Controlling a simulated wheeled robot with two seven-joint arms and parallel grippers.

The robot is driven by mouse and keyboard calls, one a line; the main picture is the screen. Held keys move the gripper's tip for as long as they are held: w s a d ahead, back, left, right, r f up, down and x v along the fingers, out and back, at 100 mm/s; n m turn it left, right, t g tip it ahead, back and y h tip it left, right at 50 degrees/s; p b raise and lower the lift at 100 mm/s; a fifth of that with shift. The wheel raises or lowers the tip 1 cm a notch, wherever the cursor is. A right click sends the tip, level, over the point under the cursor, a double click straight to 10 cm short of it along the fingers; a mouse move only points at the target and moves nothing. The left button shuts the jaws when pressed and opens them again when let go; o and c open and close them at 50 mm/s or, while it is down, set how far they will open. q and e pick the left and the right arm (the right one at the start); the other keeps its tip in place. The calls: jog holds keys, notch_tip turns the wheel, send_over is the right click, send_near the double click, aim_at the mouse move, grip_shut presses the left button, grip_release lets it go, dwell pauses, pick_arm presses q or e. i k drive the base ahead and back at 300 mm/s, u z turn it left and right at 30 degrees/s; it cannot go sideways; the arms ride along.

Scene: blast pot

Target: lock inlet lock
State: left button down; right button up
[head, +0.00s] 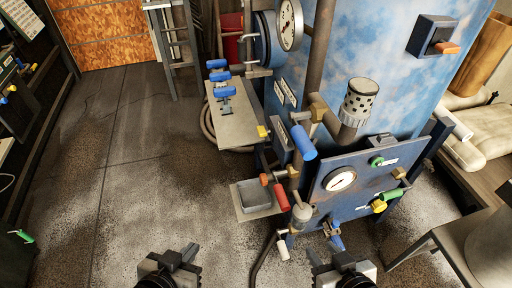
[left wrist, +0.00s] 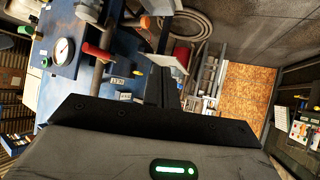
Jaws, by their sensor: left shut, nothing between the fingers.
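The blue blast pot (head: 380,50) stands right of centre, with pipes, gauges and coloured valve handles on its near side. A blue handle (head: 303,142) sits on the upright pipe, and a red handle (head: 281,197) is lower down. I cannot tell which part is the inlet lock. Several blue lock-like pieces (head: 222,76) stand on a grey shelf (head: 232,122), with a yellow piece (head: 263,131) at its edge. My left gripper (head: 188,252) is shut and empty at the bottom, apart from the pot. My right gripper (head: 318,258) is low before the panel; its jaws are unclear.
A small grey tray (head: 240,213) juts out below the shelf. The gauge panel (head: 360,178) carries green and yellow handles. A metal table (head: 435,240) stands at the right. A ladder (head: 172,45) stands behind. The floor (head: 120,150) on the left is clear.

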aim_at(261, 130)
jog(key=z, duration=0.1)
jog(key=k, duration=0.2)
jog(key=u, duration=1.4)
jog(key=i, duration=3.45)
jog(key=z, duration=3.35)
